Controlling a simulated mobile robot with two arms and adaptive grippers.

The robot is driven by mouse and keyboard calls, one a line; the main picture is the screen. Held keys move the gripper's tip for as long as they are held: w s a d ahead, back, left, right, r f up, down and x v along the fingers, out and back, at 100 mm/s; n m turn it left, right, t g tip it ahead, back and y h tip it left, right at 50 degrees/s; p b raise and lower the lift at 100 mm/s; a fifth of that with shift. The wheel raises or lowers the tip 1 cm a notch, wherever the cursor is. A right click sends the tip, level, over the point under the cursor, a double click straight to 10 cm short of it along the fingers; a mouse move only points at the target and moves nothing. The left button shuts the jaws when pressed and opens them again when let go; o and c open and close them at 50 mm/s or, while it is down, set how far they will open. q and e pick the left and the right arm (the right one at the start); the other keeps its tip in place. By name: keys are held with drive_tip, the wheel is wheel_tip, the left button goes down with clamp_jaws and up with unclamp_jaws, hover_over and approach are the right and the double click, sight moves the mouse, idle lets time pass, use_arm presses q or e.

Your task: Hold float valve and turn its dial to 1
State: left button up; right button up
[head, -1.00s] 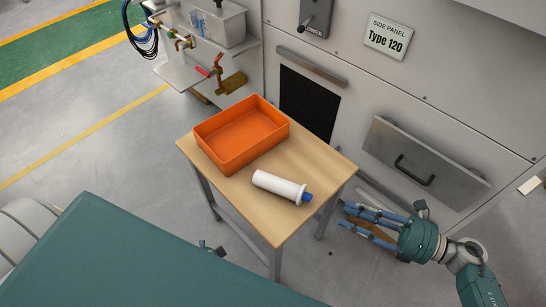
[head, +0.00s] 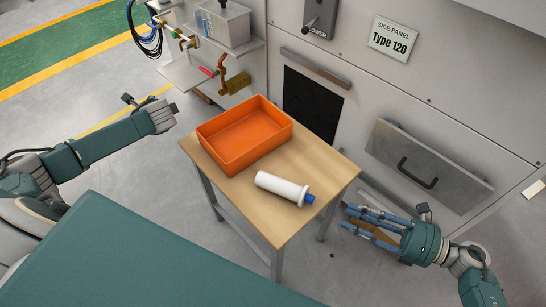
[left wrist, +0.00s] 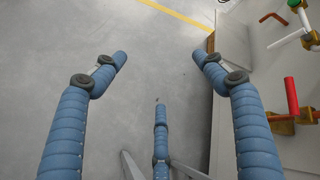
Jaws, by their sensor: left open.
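A white cylinder (head: 279,186) with a flange and a blue end piece (head: 309,199) lies on its side on the small wooden table. It looks like the float valve, but no dial numbers can be read. My left gripper (left wrist: 160,72) is open and empty, with its blue fingers spread over the floor in the left wrist view. In the head view my left arm (head: 110,140) reaches in left of the table, well apart from the cylinder. My right gripper (head: 362,222) is right of the table, with its fingers apart and nothing seen between them.
An orange tray (head: 228,165) stands on the table (head: 274,226), behind the cylinder. A shelf with pipes and a red-handled valve (head: 206,71) is at the back; its red handle shows in the left wrist view (left wrist: 291,95). A grey cabinet (head: 440,115) stands behind at right.

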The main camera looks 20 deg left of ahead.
use_arm(q)
drive_tip(key=w+d+r+n+t+h, duration=0.1)
drive_tip(key=w+d+r+n+h, duration=0.25)
drive_tip(key=r, duration=0.55)
drive_tip(key=w+d+r+n+t+h, duration=0.1)
drive_tip(key=w+d+r+n+t, duration=0.1)
drive_tip(key=w+d+r, duration=0.5)
drive_tip(key=s+d+r+h, duration=0.2)
drive_tip(key=d+r+h, duration=0.2)
drive_tip(key=d+r, duration=0.65)
drive_tip(key=m+g, duration=0.8)
drive_tip(key=m, duration=0.4)
approach(273, 183)
drive_tip(key=shift+h, duration=0.45)
drive_tip(key=f, duration=1)
drive_tip(key=shift+s+a+f, duration=0.25)
drive_tip(key=shift+a, duration=0.15)
drive_tip(key=c, duration=1.4)
